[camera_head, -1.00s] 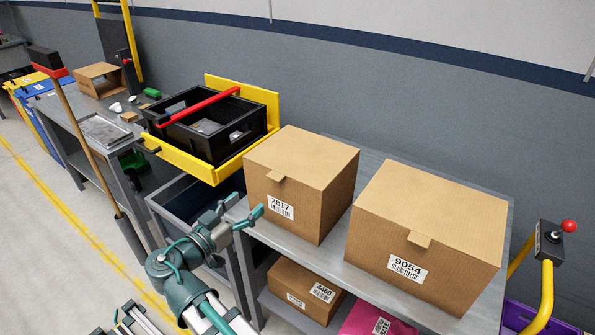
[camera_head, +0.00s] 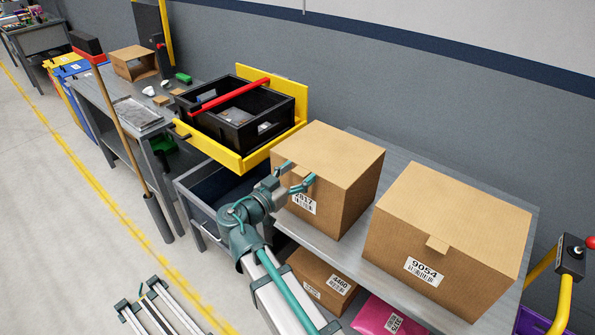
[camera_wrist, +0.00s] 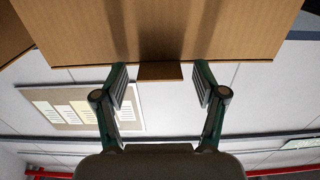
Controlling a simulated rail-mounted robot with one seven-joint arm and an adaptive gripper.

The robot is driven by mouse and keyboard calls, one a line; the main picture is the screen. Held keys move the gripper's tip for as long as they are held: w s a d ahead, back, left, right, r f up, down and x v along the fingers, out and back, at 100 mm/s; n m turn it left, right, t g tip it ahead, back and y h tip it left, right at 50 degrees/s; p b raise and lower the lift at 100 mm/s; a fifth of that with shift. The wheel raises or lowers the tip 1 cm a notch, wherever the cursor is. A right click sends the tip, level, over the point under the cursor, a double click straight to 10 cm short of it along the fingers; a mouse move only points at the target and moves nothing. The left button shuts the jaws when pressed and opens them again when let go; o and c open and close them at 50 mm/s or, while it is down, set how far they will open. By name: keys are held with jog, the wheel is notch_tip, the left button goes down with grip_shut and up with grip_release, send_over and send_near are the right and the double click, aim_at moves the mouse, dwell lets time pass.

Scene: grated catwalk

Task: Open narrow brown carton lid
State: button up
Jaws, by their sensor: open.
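The narrow brown carton (camera_head: 350,190), with a 2817 label, stands shut on the grey metal bench, its label partly covered by my gripper (camera_head: 298,173). My gripper is open in front of the carton's upper front edge. In the wrist view the front face of the carton (camera_wrist: 240,35) fills the top of the picture. Its small lid tab (camera_wrist: 160,71) lies between the two open fingertips of my gripper (camera_wrist: 160,82), with a gap on each side. In the head view the tab is hidden behind my gripper.
A wider shut carton (camera_head: 450,235) labelled 9054 stands to the right on the bench (camera_head: 395,165). Below are a smaller carton (camera_head: 325,280) and a pink package (camera_head: 388,312). A black crate (camera_head: 240,135) on a yellow tray (camera_head: 240,163) stands close at the left.

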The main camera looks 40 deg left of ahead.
grip_shut()
dwell(0.4)
